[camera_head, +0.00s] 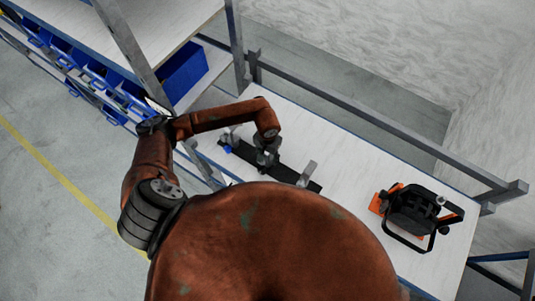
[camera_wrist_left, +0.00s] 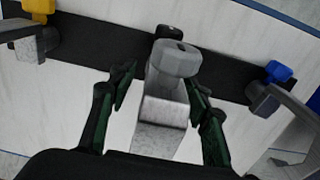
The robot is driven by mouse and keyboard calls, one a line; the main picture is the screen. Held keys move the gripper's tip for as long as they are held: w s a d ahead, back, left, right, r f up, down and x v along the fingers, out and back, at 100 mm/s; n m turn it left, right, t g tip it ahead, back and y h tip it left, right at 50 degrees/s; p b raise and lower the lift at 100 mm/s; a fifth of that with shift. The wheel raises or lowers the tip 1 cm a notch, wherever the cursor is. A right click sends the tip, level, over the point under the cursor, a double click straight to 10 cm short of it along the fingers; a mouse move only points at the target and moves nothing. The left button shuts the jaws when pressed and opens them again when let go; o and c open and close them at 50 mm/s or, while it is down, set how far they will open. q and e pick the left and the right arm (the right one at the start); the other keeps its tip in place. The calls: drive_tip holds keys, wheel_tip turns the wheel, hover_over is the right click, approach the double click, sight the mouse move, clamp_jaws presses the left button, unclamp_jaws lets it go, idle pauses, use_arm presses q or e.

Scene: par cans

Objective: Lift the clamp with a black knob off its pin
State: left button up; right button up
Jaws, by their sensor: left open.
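The clamp with a black knob (camera_wrist_left: 168,32) stands on a black rail (camera_wrist_left: 100,45) in the left wrist view. Its grey body (camera_wrist_left: 165,105) lies between the fingers of my left gripper (camera_wrist_left: 160,78). The gripper is open, with one finger on each side of the body; I cannot tell whether either touches it. The pin is hidden. In the head view my left gripper (camera_head: 265,157) is over the middle of the rail (camera_head: 290,174) and largely covers this clamp. My right gripper is not in view.
A clamp with a yellow knob (camera_wrist_left: 38,6) is at the rail's left and one with a blue knob (camera_wrist_left: 279,71) at its right. A black and orange device (camera_head: 412,210) stands on the table's right. Blue bins (camera_head: 184,72) and metal posts stand at the left.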

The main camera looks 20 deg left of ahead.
use_arm(q)
drive_tip(key=shift+c, duration=0.4)
clamp_jaws()
